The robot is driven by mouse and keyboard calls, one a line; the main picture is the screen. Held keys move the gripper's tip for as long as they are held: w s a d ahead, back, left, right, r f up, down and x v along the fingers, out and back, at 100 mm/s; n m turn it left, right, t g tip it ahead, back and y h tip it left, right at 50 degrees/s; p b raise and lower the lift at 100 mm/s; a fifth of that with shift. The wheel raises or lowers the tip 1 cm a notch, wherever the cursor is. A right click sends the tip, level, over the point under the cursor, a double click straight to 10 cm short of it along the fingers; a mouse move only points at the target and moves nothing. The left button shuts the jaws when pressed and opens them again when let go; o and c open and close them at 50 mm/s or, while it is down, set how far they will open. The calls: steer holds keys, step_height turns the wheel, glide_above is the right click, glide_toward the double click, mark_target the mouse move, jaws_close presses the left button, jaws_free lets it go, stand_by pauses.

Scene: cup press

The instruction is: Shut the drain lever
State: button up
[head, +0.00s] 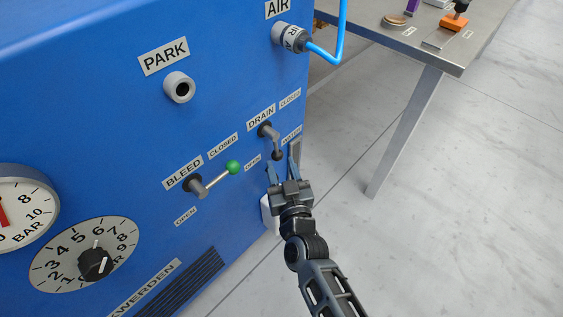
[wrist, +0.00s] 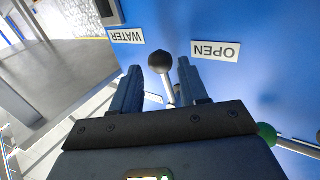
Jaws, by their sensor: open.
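The drain lever (head: 273,139) sits on the blue panel under the DRAIN label (head: 261,117). It has a grey shaft and a black knob and points down, slightly right, near its OPEN label (head: 252,163). Its CLOSED label (head: 290,98) is up and right of the pivot. My gripper (head: 284,169) is open just below the knob, fingers towards the panel. In the wrist view the black knob (wrist: 160,64) appears between the two fingertips, with a gap on each side. Whether it is fully between them in depth, I cannot tell.
The green-knobbed bleed lever (head: 217,178) is left of my gripper. A blue hose on the AIR fitting (head: 291,38) hangs above. A WATER label (head: 291,134) is right of the drain lever. A metal table (head: 430,55) stands at right; the floor before it is clear.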

mark_target(279, 160)
steer(key=shift+b+x, duration=0.45)
steer(key=shift+x, duration=1.1)
jaws_close()
